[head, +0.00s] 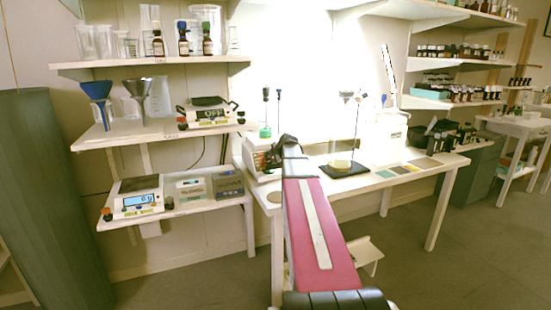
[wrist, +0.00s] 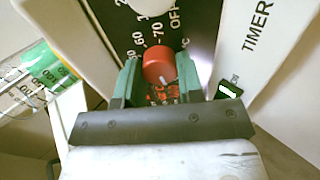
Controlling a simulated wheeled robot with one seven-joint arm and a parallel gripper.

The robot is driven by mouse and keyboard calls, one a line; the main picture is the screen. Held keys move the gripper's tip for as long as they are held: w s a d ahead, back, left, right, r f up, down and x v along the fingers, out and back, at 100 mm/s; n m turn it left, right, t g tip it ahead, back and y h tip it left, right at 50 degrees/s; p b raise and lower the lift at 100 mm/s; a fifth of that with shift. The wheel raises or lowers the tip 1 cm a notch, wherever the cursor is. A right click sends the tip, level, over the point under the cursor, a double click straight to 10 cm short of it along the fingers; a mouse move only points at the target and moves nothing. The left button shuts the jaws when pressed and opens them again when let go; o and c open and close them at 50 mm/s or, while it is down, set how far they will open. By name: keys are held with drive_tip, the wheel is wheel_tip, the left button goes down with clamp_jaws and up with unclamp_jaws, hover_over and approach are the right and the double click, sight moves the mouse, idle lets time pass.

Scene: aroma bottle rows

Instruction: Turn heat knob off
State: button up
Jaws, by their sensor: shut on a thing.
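The red heat knob (wrist: 158,64) sits on a dark panel of a white device in the wrist view. My gripper (wrist: 160,78) is shut on it, a green finger on each side. A short pale mark shows on the knob's near side. Printed numbers such as 60 and 70 and the word OFF (wrist: 175,18) lie around its far side; which setting it is at, I cannot tell.
A green switch (wrist: 230,90) and the word TIMER (wrist: 257,25) are right of the knob. On the table (head: 385,178) a dark stand base (head: 345,170) holds a beaker. Shelves at left carry glassware, a stirrer (head: 208,113) and a scale (head: 138,203). The floor at right is clear.

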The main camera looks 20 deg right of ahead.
drive_tip(key=o, duration=0.9)
drive_tip(key=v, duration=1)
drive_tip(key=shift+s+r, duration=0.25)
drive_tip(key=shift+s, duration=0.05)
